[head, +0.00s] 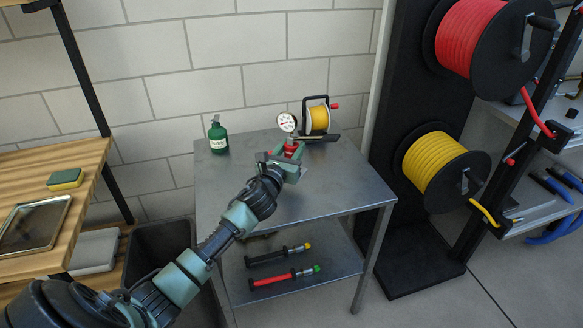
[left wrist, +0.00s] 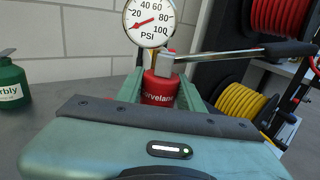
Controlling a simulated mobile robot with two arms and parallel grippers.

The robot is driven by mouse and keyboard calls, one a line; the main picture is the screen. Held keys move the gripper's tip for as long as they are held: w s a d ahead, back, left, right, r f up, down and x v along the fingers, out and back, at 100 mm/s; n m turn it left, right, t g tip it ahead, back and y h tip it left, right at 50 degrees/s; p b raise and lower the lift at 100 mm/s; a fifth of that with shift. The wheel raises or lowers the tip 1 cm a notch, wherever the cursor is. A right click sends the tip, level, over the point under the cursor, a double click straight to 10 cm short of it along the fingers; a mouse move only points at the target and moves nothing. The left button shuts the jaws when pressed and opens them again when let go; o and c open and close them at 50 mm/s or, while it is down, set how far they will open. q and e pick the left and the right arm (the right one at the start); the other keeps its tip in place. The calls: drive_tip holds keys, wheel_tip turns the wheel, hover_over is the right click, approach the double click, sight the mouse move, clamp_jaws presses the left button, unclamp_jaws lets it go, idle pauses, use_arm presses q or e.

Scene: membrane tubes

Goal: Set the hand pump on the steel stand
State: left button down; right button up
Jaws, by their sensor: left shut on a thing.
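The hand pump is a red cylinder with a round white PSI gauge (head: 287,122) and a lever with a dark grip. My left gripper (head: 285,160) is over the far part of the steel stand's top (head: 330,190), shut around the pump's red body. In the left wrist view the red body (left wrist: 159,90) stands upright between the green fingers, its lever reaching right. The pump's base is hidden, so I cannot tell whether it touches the top. My right gripper is not in view.
A green bottle (head: 217,137) stands at the top's back left, and a small yellow reel (head: 319,118) at the back, just right of the pump. Two hand tools (head: 283,279) lie on the lower shelf. A black rack with red and yellow reels (head: 442,170) stands right.

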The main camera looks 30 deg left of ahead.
use_arm(q)
drive_tip(key=shift+f+b, duration=0.65)
drive_tip(key=shift+f, duration=2)
drive_tip(key=c, duration=1.3)
unclamp_jaws()
drive_tip(key=shift+f, duration=0.2)
drive_tip(key=o, duration=0.4)
drive_tip(key=shift+r, duration=0.1)
drive_tip(key=shift+r, duration=0.1)
